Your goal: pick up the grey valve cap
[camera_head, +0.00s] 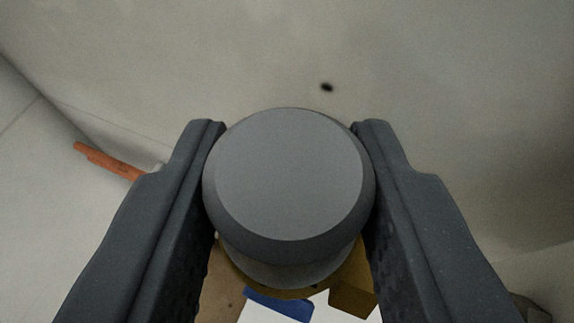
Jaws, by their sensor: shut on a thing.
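The grey valve cap (289,175) fills the middle of the camera_head view, its round flat face towards the camera. My gripper (289,180) is shut on it, with one dark finger against its left side and the other against its right side. The cap hides what lies directly behind it. I cannot tell whether it touches anything behind.
An orange stick-like thing (108,161) lies at the left, partly behind the left finger. Below the cap show a yellow-brown thing (353,297) and a blue piece (278,304). A pale surface with a small dark spot (327,87) spans the upper view.

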